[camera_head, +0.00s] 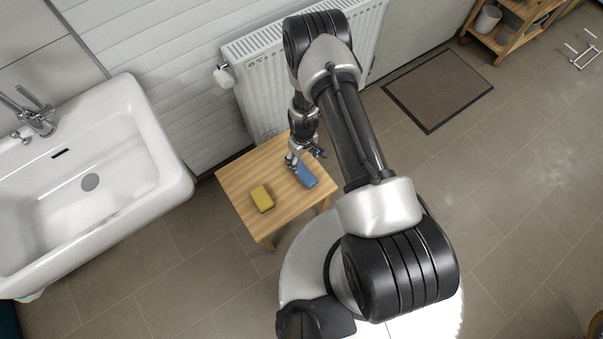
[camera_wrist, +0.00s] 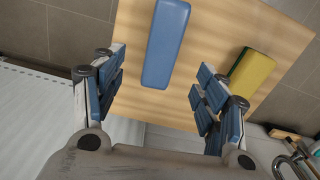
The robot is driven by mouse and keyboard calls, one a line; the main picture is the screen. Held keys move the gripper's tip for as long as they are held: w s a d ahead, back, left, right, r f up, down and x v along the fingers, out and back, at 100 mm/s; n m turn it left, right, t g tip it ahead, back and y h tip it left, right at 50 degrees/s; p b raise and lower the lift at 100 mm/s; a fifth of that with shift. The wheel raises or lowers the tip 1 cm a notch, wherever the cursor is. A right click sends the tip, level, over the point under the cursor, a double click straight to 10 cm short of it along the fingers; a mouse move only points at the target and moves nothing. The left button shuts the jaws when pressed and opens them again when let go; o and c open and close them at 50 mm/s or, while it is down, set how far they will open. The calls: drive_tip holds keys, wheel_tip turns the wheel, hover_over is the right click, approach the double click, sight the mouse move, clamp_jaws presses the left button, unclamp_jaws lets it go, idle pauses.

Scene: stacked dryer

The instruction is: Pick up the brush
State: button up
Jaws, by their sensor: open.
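The likely brush is a blue, rounded oblong block (camera_head: 306,175) lying on a small wooden table (camera_head: 235,180); no bristles show. In the wrist view the blue block (camera_wrist: 166,45) lies ahead of my gripper, between the lines of its two fingers and nearer the left one. My gripper (camera_head: 298,163) is at the block's upper left end in the head view. In the wrist view my gripper (camera_wrist: 158,88) is open, with its blue-padded fingers wide apart and nothing held. I cannot tell its exact height above the table.
A yellow sponge-like block (camera_head: 262,198) lies on the table left of the blue one; it also shows in the wrist view (camera_wrist: 252,76). A white radiator (camera_head: 262,85) stands behind the table. A white sink (camera_head: 95,190) is at the left. A floor mat (camera_head: 437,90) lies at the upper right.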

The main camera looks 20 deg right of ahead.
sight(302, 170)
wheel_tip(302, 170, down, 6)
drive_tip(key=shift+f+b, duration=0.2)
drive_tip(key=shift+b, duration=0.75)
drive_tip(key=f+b, duration=0.2)
drive_tip(key=f, duration=0.3)
drive_tip(key=shift+a+f+b, duration=0.15)
drive_tip(key=shift+a+b, duration=0.05)
drive_tip(key=shift+b, duration=0.2)
drive_tip(key=shift+c, duration=0.3)
drive_tip(key=c, duration=1.2)
drive_tip(key=shift+o, duration=0.2)
drive_tip(key=shift+r, duration=0.2)
wheel_tip(302, 170, up, 20)
drive_tip(key=p, duration=0.7)
drive_tip(key=shift+f, duration=0.1)
